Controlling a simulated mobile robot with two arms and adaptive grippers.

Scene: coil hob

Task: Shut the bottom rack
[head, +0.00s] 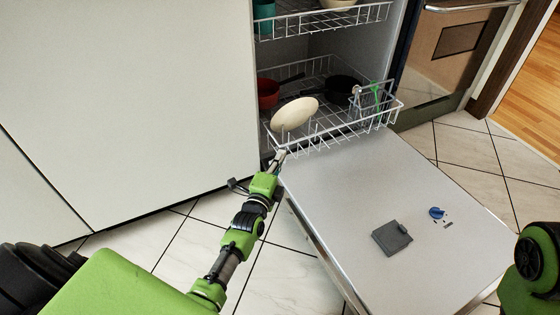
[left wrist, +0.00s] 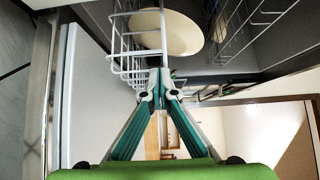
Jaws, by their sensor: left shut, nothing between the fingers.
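The bottom rack (head: 345,134) is a white wire rack inside the dishwasher, its front part sticking out over the lowered door (head: 370,190). My left gripper (head: 279,156) is shut and empty at the rack's front left corner. In the left wrist view its fingertips (left wrist: 158,92) meet close to the rack's wires (left wrist: 130,62), with the plate (left wrist: 172,32) behind. Whether they touch the rack I cannot tell. My right gripper is not in view.
The open door lies flat and bare over the tiled floor. White cabinet fronts (head: 130,90) stand to the left, an oven-like appliance (head: 455,45) to the right.

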